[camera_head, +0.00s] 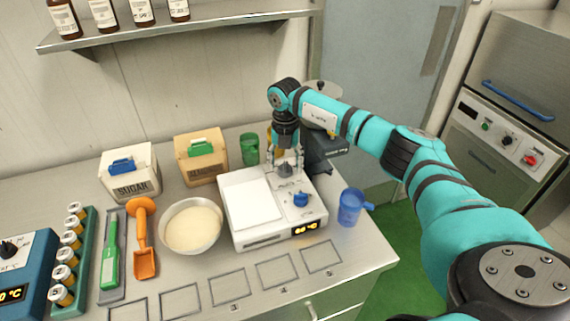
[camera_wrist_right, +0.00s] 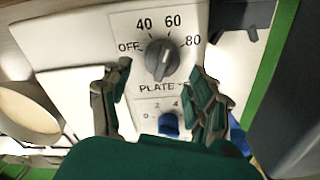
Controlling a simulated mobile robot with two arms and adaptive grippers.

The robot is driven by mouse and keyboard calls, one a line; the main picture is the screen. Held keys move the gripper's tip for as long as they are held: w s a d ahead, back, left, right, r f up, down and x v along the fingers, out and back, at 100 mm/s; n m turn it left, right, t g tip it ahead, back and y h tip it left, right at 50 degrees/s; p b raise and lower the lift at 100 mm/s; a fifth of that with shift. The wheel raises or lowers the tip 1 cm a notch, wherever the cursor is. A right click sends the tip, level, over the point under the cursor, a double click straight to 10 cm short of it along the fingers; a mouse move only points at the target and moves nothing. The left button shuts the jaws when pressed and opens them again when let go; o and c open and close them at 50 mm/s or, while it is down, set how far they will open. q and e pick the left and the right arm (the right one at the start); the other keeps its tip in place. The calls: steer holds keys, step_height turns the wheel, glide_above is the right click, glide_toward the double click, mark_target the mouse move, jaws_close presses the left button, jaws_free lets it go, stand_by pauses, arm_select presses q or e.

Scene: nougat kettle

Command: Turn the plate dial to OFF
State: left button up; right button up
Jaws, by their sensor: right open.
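The plate dial (camera_wrist_right: 161,60) is a grey knob on the white hot plate's panel, with OFF, 40, 60 and 80 printed around it. Its ridge runs nearly upright in the right wrist view, the upper end between 40 and 60; I cannot tell the exact setting. My right gripper (camera_wrist_right: 158,78) is open, one finger on each side of the dial's lower area, not visibly touching it. In the head view the right gripper (camera_head: 285,160) points down over the grey dial (camera_head: 285,170) on the hot plate (camera_head: 238,236). My left gripper is out of view.
A blue knob (camera_head: 300,199) sits in front of the dial, above a lit yellow display (camera_head: 305,227). A blue jug (camera_head: 350,207) stands to the right, a bowl of pale contents (camera_head: 192,226) to the left. A green cup (camera_head: 249,149) and a dark device (camera_head: 322,150) stand behind.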

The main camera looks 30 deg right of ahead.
steer(key=shift+f, duration=1.1)
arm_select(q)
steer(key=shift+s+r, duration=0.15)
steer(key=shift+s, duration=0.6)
arm_select(e)
steer(key=c, duration=1.1)
